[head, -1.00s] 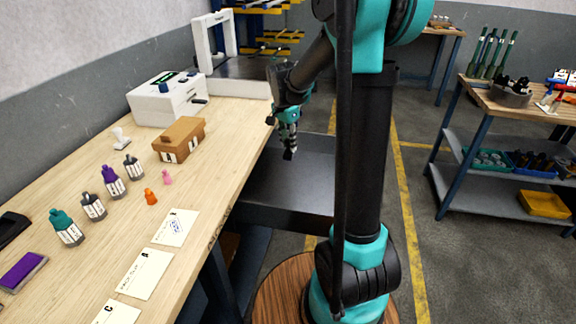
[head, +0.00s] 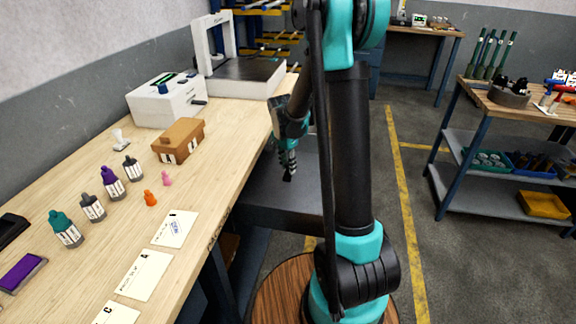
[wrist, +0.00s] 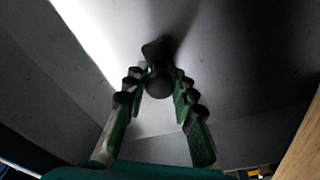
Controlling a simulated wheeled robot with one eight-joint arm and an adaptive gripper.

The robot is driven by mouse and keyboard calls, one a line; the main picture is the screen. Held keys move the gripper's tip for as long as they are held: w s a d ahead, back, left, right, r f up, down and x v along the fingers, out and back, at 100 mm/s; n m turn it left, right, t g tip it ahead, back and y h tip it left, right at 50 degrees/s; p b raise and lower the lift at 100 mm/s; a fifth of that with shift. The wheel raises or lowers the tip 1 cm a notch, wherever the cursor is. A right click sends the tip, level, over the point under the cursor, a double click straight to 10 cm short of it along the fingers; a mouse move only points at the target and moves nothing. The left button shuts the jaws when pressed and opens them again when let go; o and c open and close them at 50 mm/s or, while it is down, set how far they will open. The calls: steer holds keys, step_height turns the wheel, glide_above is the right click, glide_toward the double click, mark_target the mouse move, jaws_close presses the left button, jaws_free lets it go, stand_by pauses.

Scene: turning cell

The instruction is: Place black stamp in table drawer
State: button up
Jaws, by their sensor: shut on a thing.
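My gripper (head: 288,174) is over the open table drawer (head: 268,204), which sticks out from the right side of the wooden workbench. In the wrist view, my gripper (wrist: 157,95) is shut on the black stamp (wrist: 159,82), with a finger on each side of its round handle. The stamp's dark block lies beyond the handle, close to the grey drawer floor (wrist: 225,60). I cannot tell whether it touches the floor. In the head view the stamp (head: 288,178) shows only as a small dark shape below the fingers.
Wooden workbench (head: 110,228) holds a brown box (head: 180,140), several ink bottles (head: 112,182), an orange stamp (head: 150,198), a pink stamp (head: 166,178) and paper cards (head: 145,275). Its edge borders the drawer. A shelf cart (head: 480,180) stands apart at right.

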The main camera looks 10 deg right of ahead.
mark_target(285, 175)
steer(key=shift+f, duration=0.1)
steer(key=o, duration=0.9)
step_height(285, 175, up, 12)
steer(key=a, duration=0.1)
steer(key=shift+s, duration=0.4)
steer(key=shift+a, duration=0.1)
